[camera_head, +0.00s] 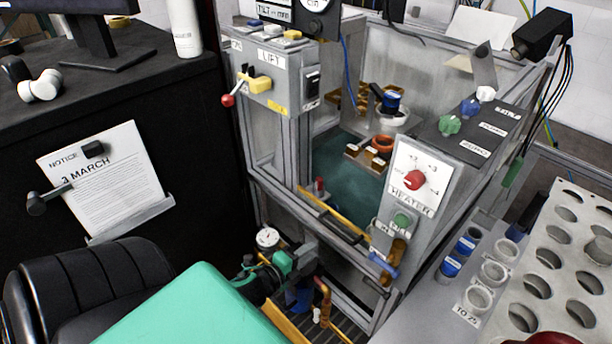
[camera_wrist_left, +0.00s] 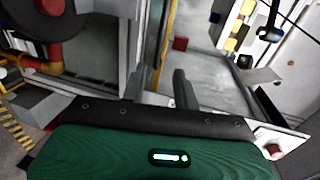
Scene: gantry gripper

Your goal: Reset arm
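My left arm (camera_head: 195,305) comes in at the bottom of the head view, with a mint-green cover. Its dark end sits low in front of the gantry machine's frame, and its fingers are hard to make out there. In the left wrist view, the left gripper (camera_wrist_left: 157,76) shows two dark fingers standing apart with nothing between them. It is open and empty. The gantry machine (camera_head: 296,130) has a grey frame, a green floor (camera_head: 345,170) and a heater panel (camera_head: 420,180) with a red knob. My right gripper is in neither view.
A round gauge (camera_head: 267,238) and pipes are close by the arm's end. A black cabinet (camera_head: 190,120) with a notice (camera_head: 105,180) stands left, above a black chair (camera_head: 90,285). A grey rack with holes (camera_head: 560,240) and several blue-capped cups (camera_head: 450,266) are at right.

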